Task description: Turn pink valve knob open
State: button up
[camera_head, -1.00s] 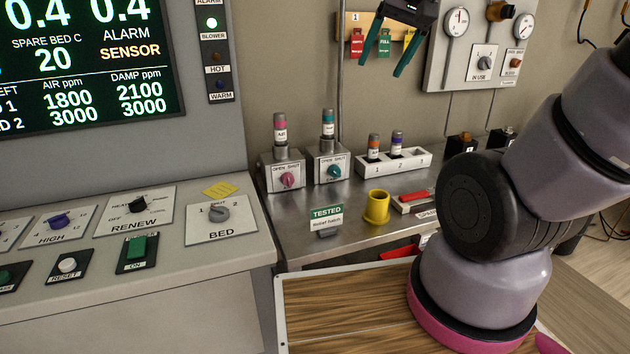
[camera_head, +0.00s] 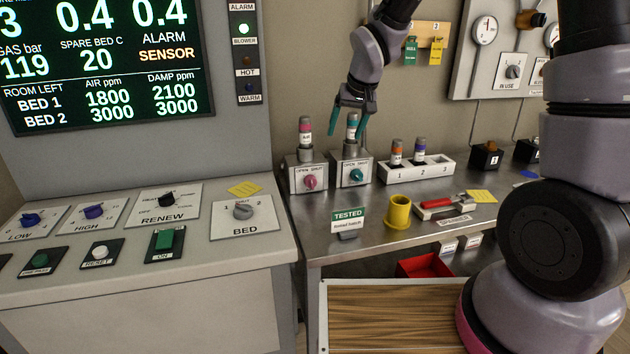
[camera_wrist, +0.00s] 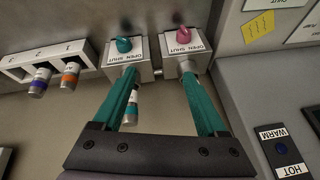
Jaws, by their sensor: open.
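The pink valve knob (camera_head: 310,182) is on the front of a small grey box labelled OPEN SHUT, with a pink-banded cartridge (camera_head: 305,132) on top. It also shows at the top of the wrist view (camera_wrist: 184,36). A teal knob (camera_head: 356,176) is on a similar box to its right, under a teal-banded cartridge (camera_head: 352,127). My gripper (camera_head: 348,134) is open, its teal fingers pointing down by the teal-banded cartridge, above and right of the pink knob. In the wrist view my gripper (camera_wrist: 159,76) has its fingers reaching toward the two boxes. It appears to hold nothing.
A white rack (camera_head: 418,170) with two cartridges stands right of the boxes. A yellow cup (camera_head: 398,212), a TESTED sign (camera_head: 348,222) and a red-handled tool (camera_head: 440,204) lie nearer. A sloped control console (camera_head: 150,225) borders the left.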

jog(key=n, duration=0.1)
send_near(310, 181)
jog(key=shift+g, duration=0.4)
jog(key=x, duration=0.3)
jog(key=w+x, duration=0.1)
jog(key=x, duration=0.6)
jog(key=shift+w+d+r, duration=0.15)
jog(key=shift+d, duration=0.15)
jog(key=shift+c, duration=0.3)
grip_shut()
jog(key=shift+a, duration=0.15)
jog(key=shift+a+n+t+h, duration=0.15)
jog(key=shift+n+t+h, duration=0.25)
jog(key=shift+h, duration=0.4)
jog(key=shift+a+n+t+h, duration=0.1)
jog(key=shift+n+t+h, duration=0.2)
jog(key=shift+h, duration=0.8)
jog(key=shift+a+n+t+h, duration=0.1)
jog(key=shift+t+h, duration=0.3)
jog(key=shift+h, duration=0.7)
